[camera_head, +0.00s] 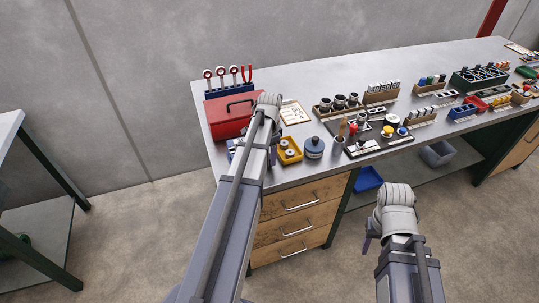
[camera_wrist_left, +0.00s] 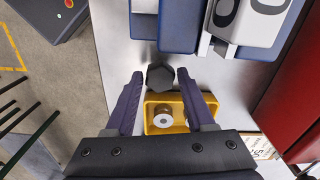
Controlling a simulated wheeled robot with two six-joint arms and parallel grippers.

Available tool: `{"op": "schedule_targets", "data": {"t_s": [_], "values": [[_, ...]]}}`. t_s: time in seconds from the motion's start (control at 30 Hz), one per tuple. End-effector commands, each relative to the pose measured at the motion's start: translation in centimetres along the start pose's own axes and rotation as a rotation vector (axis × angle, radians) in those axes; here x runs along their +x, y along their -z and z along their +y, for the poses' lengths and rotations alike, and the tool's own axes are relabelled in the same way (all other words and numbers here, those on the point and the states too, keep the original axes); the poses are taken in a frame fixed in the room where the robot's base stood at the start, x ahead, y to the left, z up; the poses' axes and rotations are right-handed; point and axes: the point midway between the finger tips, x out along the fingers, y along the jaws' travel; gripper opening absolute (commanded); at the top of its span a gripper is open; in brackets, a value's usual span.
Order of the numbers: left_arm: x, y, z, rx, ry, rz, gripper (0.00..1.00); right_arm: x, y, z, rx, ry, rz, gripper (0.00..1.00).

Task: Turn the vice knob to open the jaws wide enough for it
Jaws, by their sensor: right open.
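The vice knob (camera_wrist_left: 160,78) is a dark grey six-sided piece in the left wrist view, at the near side of the blue vice body (camera_wrist_left: 178,32). My left gripper (camera_wrist_left: 160,74) is open, its two purple fingers on either side of the knob with gaps visible. I cannot tell whether its tips reach the knob's depth. Part of the vice (camera_head: 232,147) shows in the head view, mostly hidden by my left arm. My right gripper (camera_head: 367,240) hangs in front of the bench, away from the vice, only partly visible.
A yellow bin (camera_wrist_left: 152,124) with metal and white round parts lies just beneath my left fingers. A red toolbox (camera_head: 225,118) stands behind the vice. A blue-grey jar (camera_head: 314,147) and several trays of parts fill the bench to the right.

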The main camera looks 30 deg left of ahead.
Motion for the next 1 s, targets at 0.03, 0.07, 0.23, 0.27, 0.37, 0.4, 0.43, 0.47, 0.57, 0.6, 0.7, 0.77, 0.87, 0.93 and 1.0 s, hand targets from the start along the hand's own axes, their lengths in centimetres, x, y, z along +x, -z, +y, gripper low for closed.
{"op": "schedule_targets", "data": {"t_s": [0.03, 0.07, 0.23, 0.27, 0.37, 0.4, 0.43, 0.47, 0.57, 0.6, 0.7, 0.77, 0.87, 0.93, 1.0], "values": [[0.0, 0.0, 0.0, 0.0, 0.0, 0.0, 0.61, 0.0, 0.0, 0.0, 0.0, 0.0, 0.0, 0.5], [0.0, 0.0, 0.0, 0.0, 0.0, 0.0, 0.64, 0.0, 0.0, 0.0, 0.0, 0.0, 0.0, 0.5], [0.0, 0.0, 0.0, 0.001, 0.0, 0.0, 0.74, 0.0, 0.0, 0.0, 0.0, 0.0, 0.0, 0.5], [0.0, 0.0, 0.0, 0.001, 0.0, 0.0, 0.74, 0.0, 0.0, 0.0, 0.0, 0.0, 0.0, 0.5], [0.0, 0.0, 0.0, 0.001, 0.0, 0.0, 0.74, 0.0, 0.0, 0.0, 0.0, 0.0, 0.0, 0.5], [0.0, 0.0, 0.0, 0.001, 0.0, 0.0, 0.74, 0.0, 0.0, 0.0, 0.0, 0.0, 0.0, 0.5], [-0.1, 0.0, 0.0, 0.001, 0.0, 0.0, 0.74, -0.1, 0.0, 0.0, 0.0, 0.0, 0.0, 0.5], [-0.1, 0.0, 0.0, 0.001, 0.0, 0.0, 0.74, -0.1, 0.0, 0.0, 0.0, 0.0, 0.0, 0.5], [-0.5, 0.0, 0.0, 0.001, 0.0, 0.0, 0.74, -0.5, 0.0, 0.1, 0.0, 0.0, 0.0, 0.5], [-0.7, 0.0, 0.0, 0.001, 0.0, 0.0, 0.74, -0.7, 0.0, 0.1, 0.0, 0.0, 0.0, 0.5], [-1.6, 0.0, 0.0, 0.001, 0.0, 0.0, 0.74, -1.6, -0.1, 0.1, 0.0, 0.0, 0.0, 0.5], [-2.2, 0.0, 0.0, 0.001, 0.0, 0.0, 0.74, -2.2, -0.1, 0.2, 0.0, 0.0, 0.0, 0.5], [-3.5, 0.0, 0.0, 0.001, 0.0, 0.0, 0.74, -3.5, -0.2, 0.3, 0.0, 0.0, 0.0, 0.5], [-4.5, 0.0, 0.0, 0.001, 0.0, 0.0, 0.74, -4.4, -0.3, 0.4, 0.0, 0.0, 0.0, 0.5], [-5.4, 0.0, 0.0, 0.001, 0.0, 0.0, 0.74, -5.4, -0.3, 0.5, 0.0, 0.0, 0.0, 0.5]]}}
